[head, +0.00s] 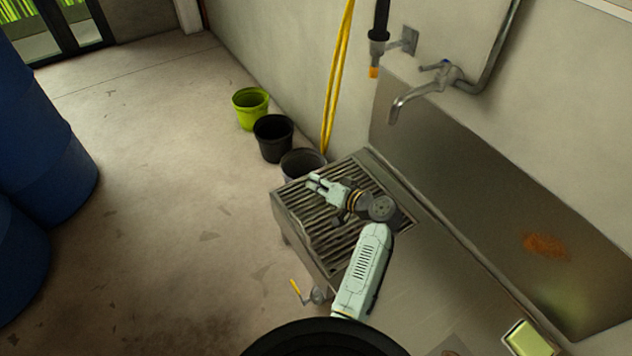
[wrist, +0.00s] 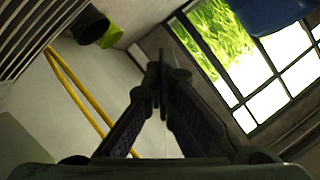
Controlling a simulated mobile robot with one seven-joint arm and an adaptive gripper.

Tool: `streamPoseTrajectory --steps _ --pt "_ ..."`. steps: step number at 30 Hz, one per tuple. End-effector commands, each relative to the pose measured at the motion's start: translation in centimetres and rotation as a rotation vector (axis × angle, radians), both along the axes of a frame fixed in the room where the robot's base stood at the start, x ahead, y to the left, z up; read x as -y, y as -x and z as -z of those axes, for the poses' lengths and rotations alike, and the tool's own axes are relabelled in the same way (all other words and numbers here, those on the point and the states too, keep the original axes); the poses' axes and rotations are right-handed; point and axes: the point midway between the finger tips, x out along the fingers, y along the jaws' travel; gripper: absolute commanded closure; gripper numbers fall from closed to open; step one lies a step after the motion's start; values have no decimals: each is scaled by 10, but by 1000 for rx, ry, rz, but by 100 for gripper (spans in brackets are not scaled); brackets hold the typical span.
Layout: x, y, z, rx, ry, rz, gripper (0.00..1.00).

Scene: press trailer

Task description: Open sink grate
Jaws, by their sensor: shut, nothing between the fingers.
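The sink grate (head: 318,238), a panel of dark parallel metal bars, lies over the sink basin at the left end of the steel counter in the head view. It looks roughly level, though my arm covers part of it. Its bars also show at the upper left of the wrist view (wrist: 38,28). My gripper (head: 313,181) is over the far left part of the grate, pointing left. In the wrist view its fingertips (wrist: 165,68) are together with nothing between them. I cannot tell whether it touches the bars.
A faucet (head: 438,80) projects from the wall behind the sink. A yellow hose (head: 338,75) hangs beside it. Green (head: 250,107), black (head: 274,138) and grey (head: 301,163) buckets stand along the wall. A yellow-handled valve (head: 296,287) sticks out below the sink's front. The floor left is clear up to blue barrels (head: 40,150).

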Motion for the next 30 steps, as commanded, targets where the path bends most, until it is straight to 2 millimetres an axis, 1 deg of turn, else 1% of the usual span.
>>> streamPoseTrajectory --steps 12,25,30 --pt "0 0 0 0 0 0 100" --pt "0 0 0 0 0 0 71" --pt "0 0 0 0 0 0 70"
